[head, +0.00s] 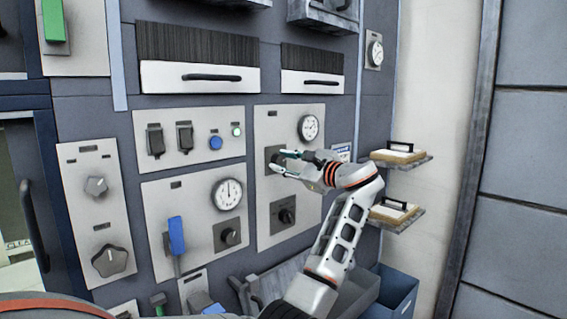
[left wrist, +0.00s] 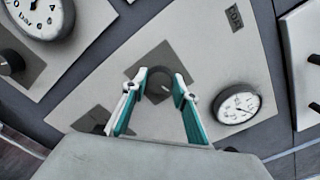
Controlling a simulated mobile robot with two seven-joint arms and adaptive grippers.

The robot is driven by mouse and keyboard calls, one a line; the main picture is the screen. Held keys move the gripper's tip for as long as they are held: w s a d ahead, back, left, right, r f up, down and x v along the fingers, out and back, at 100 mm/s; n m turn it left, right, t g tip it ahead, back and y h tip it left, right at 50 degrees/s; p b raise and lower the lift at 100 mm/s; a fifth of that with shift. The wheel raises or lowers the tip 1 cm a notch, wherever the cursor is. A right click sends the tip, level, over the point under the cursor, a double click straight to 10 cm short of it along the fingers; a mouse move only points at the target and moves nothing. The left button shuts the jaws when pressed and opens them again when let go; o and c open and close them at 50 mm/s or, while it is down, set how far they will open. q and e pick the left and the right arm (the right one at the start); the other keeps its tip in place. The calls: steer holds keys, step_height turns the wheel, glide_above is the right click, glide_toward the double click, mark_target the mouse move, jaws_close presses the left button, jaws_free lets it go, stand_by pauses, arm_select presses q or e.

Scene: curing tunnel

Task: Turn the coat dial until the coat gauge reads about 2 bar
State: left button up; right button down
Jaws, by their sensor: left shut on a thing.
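The coat panel (head: 263,230) is a pale plate with a small label at its top; the label also shows in the left wrist view (left wrist: 234,17). The coat gauge (head: 308,128) is a round white dial, also in the left wrist view (left wrist: 238,107); its needle is too small to read surely. The coat dial (left wrist: 159,82) is a dark round knob on a grey square, largely hidden by the fingers in the head view. My left gripper (head: 283,161) is at the dial, with its teal fingers (left wrist: 159,96) shut on its two sides. My right gripper is not in view.
Below is another dark knob (head: 286,215) on the same panel. To the left are a second gauge (head: 227,194), a blue lever (head: 177,236) and switches (head: 155,140). Two small shelves (head: 425,160) stick out at the right. A blue bin (head: 397,290) stands low.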

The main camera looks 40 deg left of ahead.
arm_select(q)
steer(key=shift+f+m, duration=0.1)
steer(key=shift+m, duration=0.2)
steer(key=o, duration=1.1)
steer(key=s+d, duration=0.1)
steer(key=d, duration=1.1)
steer(key=shift+d, duration=0.1)
